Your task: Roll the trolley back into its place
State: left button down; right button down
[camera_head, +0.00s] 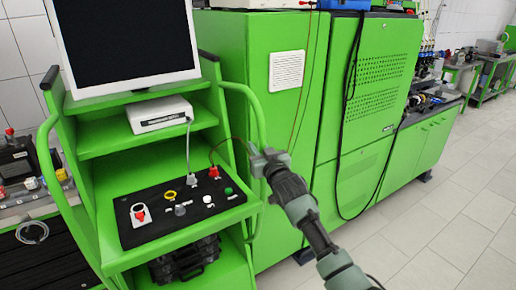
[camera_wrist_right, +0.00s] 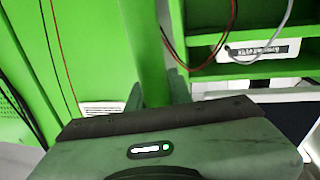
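The trolley (camera_head: 88,143) is a green frame with shelves, a monitor (camera_head: 125,45) on top and a tube handle on each side. It stands at the left of the head view, in front of the green cabinets. My right gripper (camera_head: 259,160) is at the trolley's right handle (camera_head: 262,118). In the right wrist view its fingers (camera_wrist_right: 157,95) lie on both sides of the green handle bar (camera_wrist_right: 150,45) and appear closed on it. The fingertips' far side is hidden by the bar. The left handle (camera_head: 46,160) is free. My left gripper is not in view.
A black control panel (camera_head: 180,208) with knobs and a white box (camera_head: 160,114) sit on the trolley. Tall green cabinets (camera_head: 285,120) with hanging cables stand close behind and right. A bench (camera_head: 30,235) stands at left. Tiled floor (camera_head: 440,235) is clear at right.

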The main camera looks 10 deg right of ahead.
jog(key=shift+a+f, duration=0.3)
jog(key=shift+f, duration=0.55)
jog(key=shift+s+r, duration=0.1)
jog(key=shift+s, duration=0.05)
jog(key=shift+s+d+r, duration=0.1)
jog(key=shift+s+d, duration=0.05)
jog(key=shift+s, duration=0.05)
jog(key=c, duration=1.3)
grip_release()
jog(key=shift+r, duration=0.15)
jog(key=shift+s+d+r+b, duration=0.1)
jog(key=shift+s+b, duration=0.15)
jog(key=shift+s, duration=1)
jog(key=shift+s+d+f+b, duration=0.15)
jog(key=shift+s+b, duration=0.1)
jog(key=shift+s, duration=0.95)
jog(key=shift+s+d+r+b, duration=0.15)
jog(key=shift+s+b, duration=0.1)
jog(key=shift+s, duration=1)
